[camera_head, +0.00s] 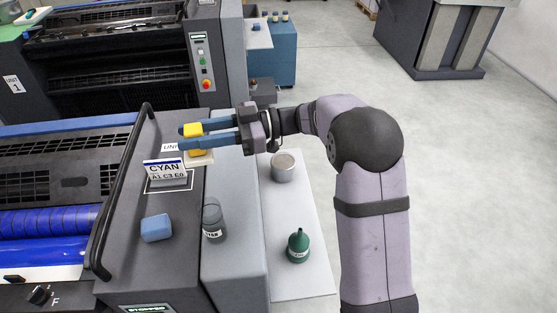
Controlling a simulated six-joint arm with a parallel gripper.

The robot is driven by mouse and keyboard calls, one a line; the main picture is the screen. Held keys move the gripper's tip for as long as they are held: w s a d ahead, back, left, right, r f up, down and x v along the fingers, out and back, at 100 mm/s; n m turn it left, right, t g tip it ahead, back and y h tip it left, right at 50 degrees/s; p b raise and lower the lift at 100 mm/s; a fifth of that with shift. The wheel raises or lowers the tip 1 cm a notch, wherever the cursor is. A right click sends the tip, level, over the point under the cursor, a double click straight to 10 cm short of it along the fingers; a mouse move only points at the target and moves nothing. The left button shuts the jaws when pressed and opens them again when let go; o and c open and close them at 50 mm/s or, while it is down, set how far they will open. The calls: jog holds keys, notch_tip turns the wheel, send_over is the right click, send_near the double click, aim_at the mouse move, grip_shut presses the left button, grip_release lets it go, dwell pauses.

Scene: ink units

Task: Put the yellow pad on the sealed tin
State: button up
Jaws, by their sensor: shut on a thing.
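The yellow pad (194,130) is between the two blue fingers of my gripper (187,137), which is shut on it. The fingers point left and hide part of the pad. A pale slab (203,161) shows just below the pad; I cannot tell whether they touch. The tin (283,168), round and silver-grey with a flat top, stands upright on the light grey side shelf. It is to the right of and below my gripper in the picture, apart from the pad.
A CYAN sign (164,170) stands just below left of my gripper. A blue pad (156,228) lies on the dark machine top. A grey bottle (213,220) and a green funnel-topped can (298,246) stand nearer. The shelf (295,205) is bare between tin and can.

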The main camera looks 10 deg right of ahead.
jog(key=w+d+f+m+t+h+b, duration=0.1)
jog(key=w+d+f+m+t+b, duration=0.15)
jog(key=w+t+b, duration=0.35)
jog(key=w+d+f+m+t+h+b, duration=0.1)
jog(key=w+d+m+t+b, duration=0.3)
jog(key=w, duration=0.5)
jog(key=w+d+r+m+t+h+b, duration=0.2)
jog(key=w+d+m+t+h+b, duration=0.3)
jog(key=d, duration=0.3)
jog(key=m+t+h+b, duration=0.3)
jog(key=h+b, duration=0.1)
send_over(283, 161)
jog(key=shift+w+f, duration=0.1)
jog(key=shift+f, duration=13.4)
jog(key=shift+f, duration=0.1)
